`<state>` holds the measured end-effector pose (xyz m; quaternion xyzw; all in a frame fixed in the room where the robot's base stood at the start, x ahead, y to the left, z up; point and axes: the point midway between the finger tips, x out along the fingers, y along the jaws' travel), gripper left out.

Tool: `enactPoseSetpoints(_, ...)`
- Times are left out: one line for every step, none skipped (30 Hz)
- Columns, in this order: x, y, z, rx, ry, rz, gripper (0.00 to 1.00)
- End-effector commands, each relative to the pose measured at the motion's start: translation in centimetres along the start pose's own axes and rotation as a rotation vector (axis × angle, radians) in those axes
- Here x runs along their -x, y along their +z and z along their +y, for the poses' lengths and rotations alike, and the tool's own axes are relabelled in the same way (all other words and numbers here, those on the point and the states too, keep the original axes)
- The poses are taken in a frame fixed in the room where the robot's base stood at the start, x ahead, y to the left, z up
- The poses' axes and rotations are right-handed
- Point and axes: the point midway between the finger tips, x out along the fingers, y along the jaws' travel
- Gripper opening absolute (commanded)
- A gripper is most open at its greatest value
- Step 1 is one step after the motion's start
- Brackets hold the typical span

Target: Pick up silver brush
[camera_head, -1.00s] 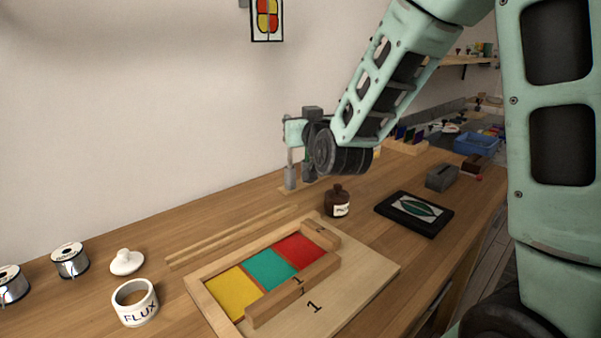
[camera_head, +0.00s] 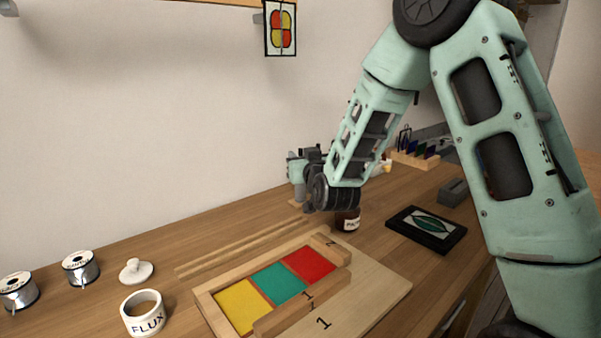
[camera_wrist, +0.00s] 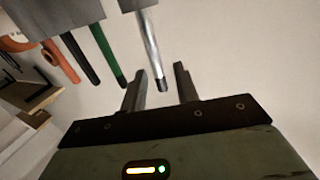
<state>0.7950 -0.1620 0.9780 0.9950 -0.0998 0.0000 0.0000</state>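The silver brush (camera_wrist: 148,42) shows in the wrist view as a slim shiny handle with a dark end, coming out of a grey block at the top. My gripper (camera_wrist: 160,68) is open and empty, its two fingers on either side of the handle's dark end. I cannot tell how deep the handle sits between them or whether they touch. In the head view my gripper (camera_head: 298,172) is near the wall at the back of the bench, partly hidden by my wrist. The brush cannot be made out there.
Green (camera_wrist: 106,53), black (camera_wrist: 80,60) and orange (camera_wrist: 60,62) handles stand close left of the silver one. A brown jar (camera_head: 347,219) stands just below my wrist.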

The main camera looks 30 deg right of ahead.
Motion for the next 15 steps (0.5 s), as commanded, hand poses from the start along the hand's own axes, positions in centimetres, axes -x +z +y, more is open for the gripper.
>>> enactPoseSetpoints(-0.58,-0.02,0.01,-0.001,0.001,0.0,0.31)
enactPoseSetpoints(-0.8,0.0,0.01,-0.001,0.001,0.0,0.31)
enactPoseSetpoints(-1.05,-0.03,0.01,-0.001,0.001,0.0,0.31)
enactPoseSetpoints(-1.17,-0.04,0.01,-0.001,0.001,0.001,0.31)
enactPoseSetpoints(-1.23,-0.04,0.01,-0.001,0.0,0.001,0.31)
enactPoseSetpoints(-1.27,-0.02,0.01,-0.001,0.0,0.0,0.31)
enactPoseSetpoints(-1.26,-0.01,0.0,-0.001,0.0,0.0,0.31)
enactPoseSetpoints(-1.25,-0.01,0.0,-0.001,0.0,0.0,0.31)
enactPoseSetpoints(-1.24,-0.01,0.0,0.0,0.0,0.0,0.31)
enactPoseSetpoints(-1.24,0.0,0.01,0.0,0.0,0.0,0.31)
enactPoseSetpoints(-1.24,-0.01,0.01,0.0,0.0,0.0,0.31)
enactPoseSetpoints(-1.23,0.0,0.01,0.0,0.0,0.0,0.2)
enactPoseSetpoints(-1.23,0.0,0.0,0.0,0.0,0.0,0.11)
enactPoseSetpoints(-1.23,0.0,0.01,0.0,0.0,0.0,0.03)
enactPoseSetpoints(-1.22,0.0,0.0,0.0,0.0,0.0,0.0)
